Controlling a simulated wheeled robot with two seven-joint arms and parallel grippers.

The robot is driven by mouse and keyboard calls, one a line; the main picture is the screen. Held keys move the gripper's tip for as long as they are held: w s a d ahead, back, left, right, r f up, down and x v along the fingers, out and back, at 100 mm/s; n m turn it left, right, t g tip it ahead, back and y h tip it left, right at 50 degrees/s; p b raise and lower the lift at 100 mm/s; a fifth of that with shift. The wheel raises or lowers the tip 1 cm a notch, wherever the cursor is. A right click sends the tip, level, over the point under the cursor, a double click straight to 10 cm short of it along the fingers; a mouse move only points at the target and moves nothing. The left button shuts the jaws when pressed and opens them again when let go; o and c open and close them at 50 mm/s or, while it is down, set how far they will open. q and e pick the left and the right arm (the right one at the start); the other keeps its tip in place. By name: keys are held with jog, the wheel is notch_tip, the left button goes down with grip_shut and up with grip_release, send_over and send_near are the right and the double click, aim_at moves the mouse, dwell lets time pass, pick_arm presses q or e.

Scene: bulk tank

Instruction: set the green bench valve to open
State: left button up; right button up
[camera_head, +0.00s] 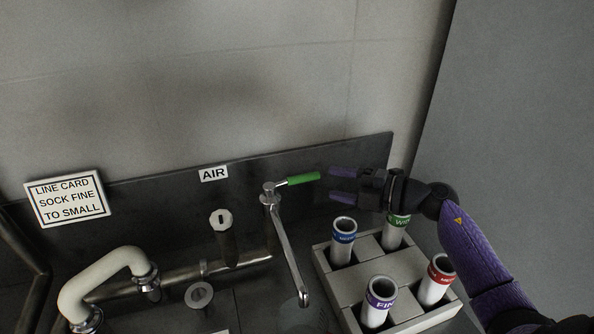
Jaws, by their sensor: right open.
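The handle points to the right, roughly along the panel. My right gripper (333,183) comes in from the right with its two purple fingers apart. Its fingertips are just to the right of the handle's end, with a small gap in the picture. Nothing shows between the fingers. My left gripper is not in view.
A grey rack (352,304) with several labelled tubes stands below my right gripper. A metal spout (288,252) runs down from the valve. A white curved pipe (98,275) and a capped post (222,228) stand to the left. A sign (67,199) leans at the back left.

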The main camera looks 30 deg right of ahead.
aim_at(310, 179)
jog(key=b+x, duration=0.1)
jog(key=x, duration=0.6)
jog(key=shift+w+a, duration=0.2)
jog(key=shift+a, duration=0.1)
grip_shut()
dwell(0.9)
